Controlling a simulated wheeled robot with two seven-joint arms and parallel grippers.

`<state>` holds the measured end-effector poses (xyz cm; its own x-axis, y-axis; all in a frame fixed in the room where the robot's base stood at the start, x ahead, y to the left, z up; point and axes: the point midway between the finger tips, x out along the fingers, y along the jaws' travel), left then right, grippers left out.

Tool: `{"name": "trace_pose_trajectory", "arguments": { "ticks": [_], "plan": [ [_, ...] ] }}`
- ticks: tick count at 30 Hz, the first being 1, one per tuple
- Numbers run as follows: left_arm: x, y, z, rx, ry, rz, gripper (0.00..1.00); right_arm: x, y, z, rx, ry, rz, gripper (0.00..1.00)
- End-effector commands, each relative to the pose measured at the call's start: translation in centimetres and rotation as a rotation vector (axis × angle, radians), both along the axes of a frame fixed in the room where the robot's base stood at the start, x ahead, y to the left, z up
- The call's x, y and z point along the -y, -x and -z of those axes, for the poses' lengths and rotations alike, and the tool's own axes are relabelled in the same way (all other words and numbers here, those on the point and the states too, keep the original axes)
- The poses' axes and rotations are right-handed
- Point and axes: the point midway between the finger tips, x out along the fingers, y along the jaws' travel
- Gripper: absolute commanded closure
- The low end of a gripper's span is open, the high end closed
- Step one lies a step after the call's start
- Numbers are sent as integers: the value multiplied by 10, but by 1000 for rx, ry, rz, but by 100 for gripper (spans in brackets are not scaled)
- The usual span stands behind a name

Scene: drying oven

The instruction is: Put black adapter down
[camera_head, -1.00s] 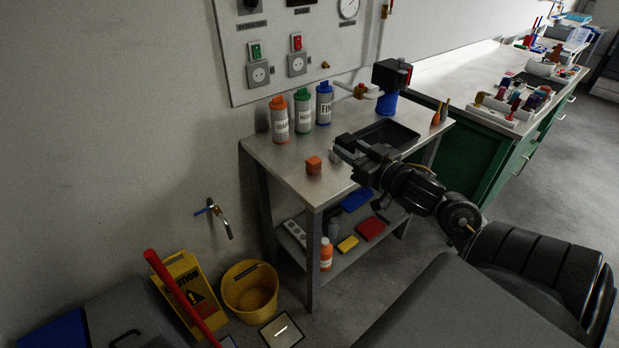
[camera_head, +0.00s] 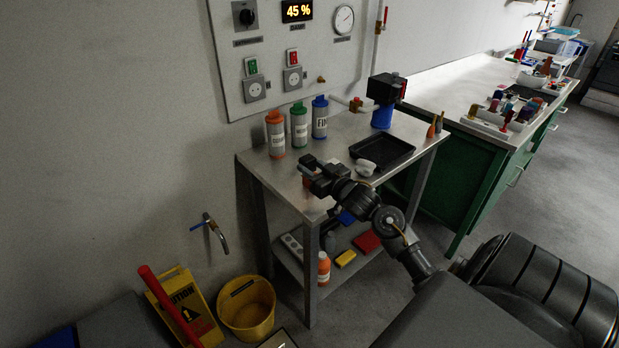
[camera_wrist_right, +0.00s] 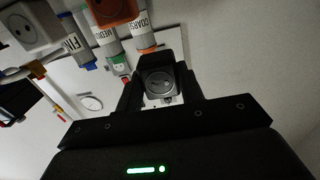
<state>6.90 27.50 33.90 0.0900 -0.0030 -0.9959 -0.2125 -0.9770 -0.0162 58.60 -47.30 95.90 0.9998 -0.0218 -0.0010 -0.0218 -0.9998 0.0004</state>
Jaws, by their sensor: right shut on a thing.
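The black adapter (camera_wrist_right: 158,84) is between the fingers of my right gripper in the right wrist view, its dark round socket face showing. My right gripper (camera_head: 316,174) is shut on it and hangs over the front left of the steel table (camera_head: 270,168) in the head view. There the gripper mostly hides the adapter, and I cannot tell whether it touches the tabletop. My left gripper is not in view.
An orange cube (camera_wrist_right: 112,10) is close to the gripper. A white adapter (camera_head: 364,167) lies right of it, by a black tray (camera_head: 402,149). Orange-, green- and blue-capped bottles (camera_head: 275,138) stand behind. A black-and-blue device (camera_head: 383,100) stands at the back.

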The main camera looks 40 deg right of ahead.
Motion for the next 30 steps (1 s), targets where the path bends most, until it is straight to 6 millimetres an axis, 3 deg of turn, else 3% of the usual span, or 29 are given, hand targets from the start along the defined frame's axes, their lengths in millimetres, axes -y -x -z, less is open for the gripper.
{"name": "trace_pose_trajectory", "arguments": {
  "ticks": [9,20,21,26,30],
  "plan": [
    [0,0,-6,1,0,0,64,0,-5,34,-1,-2,1,99],
    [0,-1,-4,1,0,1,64,0,-4,38,1,0,0,99],
    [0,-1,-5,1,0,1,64,0,-4,38,0,0,0,60],
    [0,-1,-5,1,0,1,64,0,-4,38,0,0,0,41],
    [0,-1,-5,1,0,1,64,0,-4,38,0,0,0,41]
  ]
}}
